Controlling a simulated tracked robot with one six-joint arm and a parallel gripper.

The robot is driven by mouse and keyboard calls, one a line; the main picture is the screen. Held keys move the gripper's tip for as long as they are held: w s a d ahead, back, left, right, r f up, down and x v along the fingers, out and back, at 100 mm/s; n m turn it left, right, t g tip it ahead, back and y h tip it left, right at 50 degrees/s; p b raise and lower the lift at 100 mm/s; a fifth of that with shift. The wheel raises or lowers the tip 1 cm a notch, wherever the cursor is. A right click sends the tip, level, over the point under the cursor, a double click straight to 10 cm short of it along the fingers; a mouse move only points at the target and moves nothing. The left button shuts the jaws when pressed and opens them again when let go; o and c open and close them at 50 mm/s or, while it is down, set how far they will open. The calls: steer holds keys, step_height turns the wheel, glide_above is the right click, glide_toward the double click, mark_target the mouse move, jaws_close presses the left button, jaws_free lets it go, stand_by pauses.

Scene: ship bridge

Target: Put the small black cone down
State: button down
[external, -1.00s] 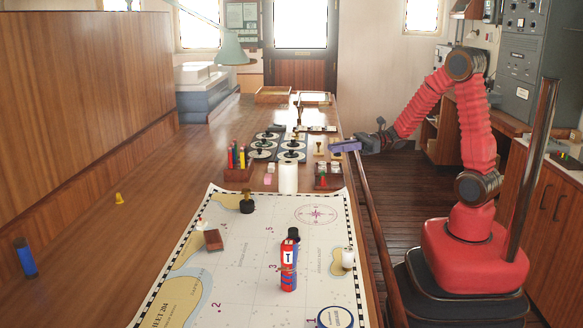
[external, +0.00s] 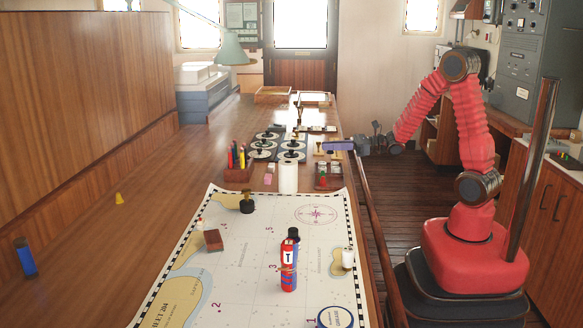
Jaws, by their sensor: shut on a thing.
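My gripper (external: 340,147) is at the right edge of the long table, beyond the chart. Its lilac-grey end lies near the small items there, and its dark wrist (external: 375,143) is to the right, past the edge. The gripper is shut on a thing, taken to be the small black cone. The cone cannot be made out at this size and is probably hidden by the gripper. I cannot tell whether it touches the table (external: 150,225).
The chart (external: 230,270) holds a red bottle (external: 288,268) and small pieces. The table's left side is mostly clear, with a yellow cone (external: 119,198) and blue cylinder (external: 25,258).

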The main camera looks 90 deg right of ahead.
step_height(320, 180, up, 6)
steer(key=w+m+h, duration=0.2)
steer(key=h, duration=0.1)
steer(key=w+a+r+n+y, duration=0.1)
steer(key=a+r+y, duration=0.1)
steer(key=a+r, duration=1.7)
steer(key=shift+n, duration=0.3)
steer(key=shift+w, duration=0.1)
